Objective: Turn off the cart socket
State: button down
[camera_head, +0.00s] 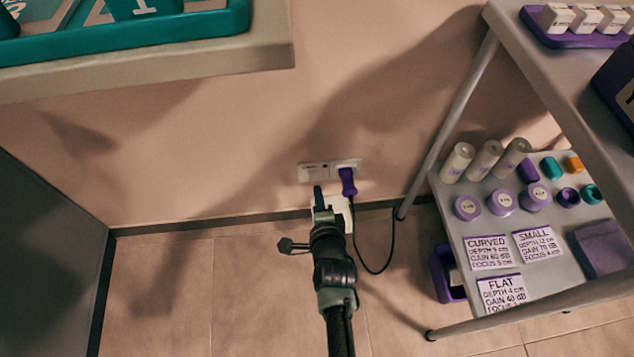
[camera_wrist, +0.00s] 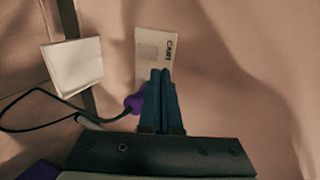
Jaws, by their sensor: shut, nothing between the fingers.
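The cart socket is a pale wall plate (camera_head: 312,173) low on the wall, with a purple plug (camera_head: 348,182) in its right part. In the wrist view the plate (camera_wrist: 150,42) carries the word CART and a greyish square that looks like a switch; its on or off position cannot be told. The plug (camera_wrist: 133,103) shows there left of the fingers. My gripper (camera_head: 318,188) is shut and empty, its tips just below the plate's left part. In the wrist view the closed fingertips (camera_wrist: 161,72) overlap the plate's lower end. Whether they touch it cannot be told.
A black cable (camera_head: 368,268) loops from the plug beside my gripper. A white block (camera_wrist: 76,66) is near the wall. A grey cart (camera_head: 450,215) with bottles, lidded jars and cards stands right, a purple bin (camera_head: 446,273) beneath. A counter (camera_head: 200,75) overhangs upper left. Floor left is clear.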

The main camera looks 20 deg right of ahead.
jog(key=s+a+r+p, duration=0.1)
jog(key=s+r+p, duration=0.3)
jog(key=shift+s+a, duration=0.15)
jog(key=shift+s, duration=0.25)
jog(key=shift+r, duration=0.15)
